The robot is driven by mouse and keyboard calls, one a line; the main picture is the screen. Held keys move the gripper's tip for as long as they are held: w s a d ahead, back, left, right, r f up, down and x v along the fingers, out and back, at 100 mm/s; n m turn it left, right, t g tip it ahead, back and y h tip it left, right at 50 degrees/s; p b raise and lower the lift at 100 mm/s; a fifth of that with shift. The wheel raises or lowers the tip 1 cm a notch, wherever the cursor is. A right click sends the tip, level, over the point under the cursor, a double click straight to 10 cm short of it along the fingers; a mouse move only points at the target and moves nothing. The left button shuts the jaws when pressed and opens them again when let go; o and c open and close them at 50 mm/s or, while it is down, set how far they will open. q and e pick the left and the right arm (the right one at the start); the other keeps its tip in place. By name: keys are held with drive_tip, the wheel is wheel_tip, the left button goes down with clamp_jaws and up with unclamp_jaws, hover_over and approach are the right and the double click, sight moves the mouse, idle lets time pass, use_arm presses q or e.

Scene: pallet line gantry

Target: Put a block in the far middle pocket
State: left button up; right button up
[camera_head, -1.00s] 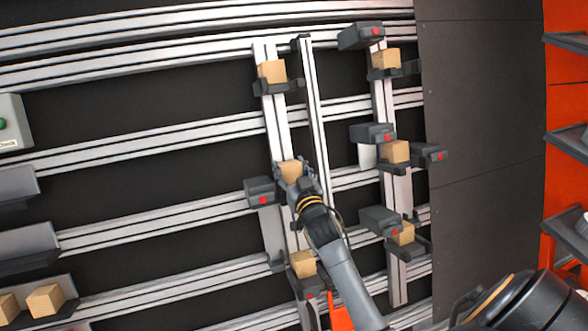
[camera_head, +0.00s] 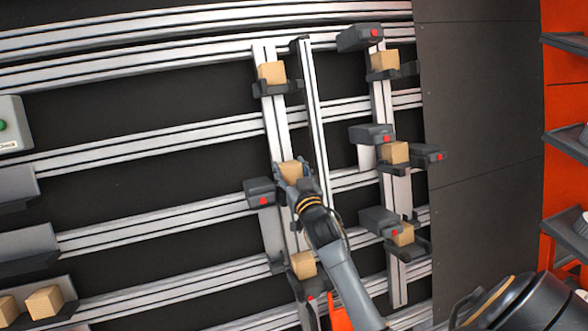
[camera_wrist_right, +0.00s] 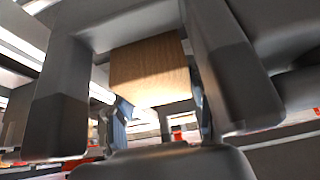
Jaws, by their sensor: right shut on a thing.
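My right gripper (camera_head: 292,184) is shut on a wooden block (camera_head: 291,171) at the middle of the left upright rail (camera_head: 270,119). In the right wrist view the block (camera_wrist_right: 152,72) sits between the two dark fingers. The gripper hides what is under the block, so I cannot tell whether it rests in a pocket. Another block sits in a dark pocket at the far end of this rail (camera_head: 271,72), and one at its near end (camera_head: 303,264). The right rail bears a far block (camera_head: 385,62), a middle block (camera_head: 394,152) and a near block (camera_head: 403,234). My left gripper is not in view.
Dark brackets with red dots flank the rails, one (camera_head: 259,192) just left of my gripper. A thin rail (camera_head: 316,120) runs close to its right. Two loose blocks (camera_head: 45,302) lie in a dark tray at the lower left. Orange shelving stands at the right.

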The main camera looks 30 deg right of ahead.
drive_tip(key=shift+d+f, duration=0.35)
drive_tip(key=shift+f, duration=0.15)
drive_tip(key=o, duration=1.4)
drive_tip(key=shift+c, duration=0.2)
drive_tip(key=shift+s+a+f, duration=0.2)
drive_tip(key=shift+a+f, duration=0.05)
drive_tip(key=shift+f, duration=0.1)
drive_tip(key=shift+s+a+f+g, duration=0.15)
drive_tip(key=shift+s+a+f, duration=0.15)
drive_tip(key=shift+s+f, duration=0.2)
drive_tip(key=shift+s+a+f+g, duration=0.15)
drive_tip(key=shift+s+a+f, duration=0.1)
drive_tip(key=shift+s+f, duration=0.25)
drive_tip(key=s+a+r, duration=0.2)
drive_tip(key=s+r, duration=0.1)
drive_tip(key=s, duration=0.6)
drive_tip(key=shift+s, duration=0.15)
drive_tip(key=shift+r, duration=0.1)
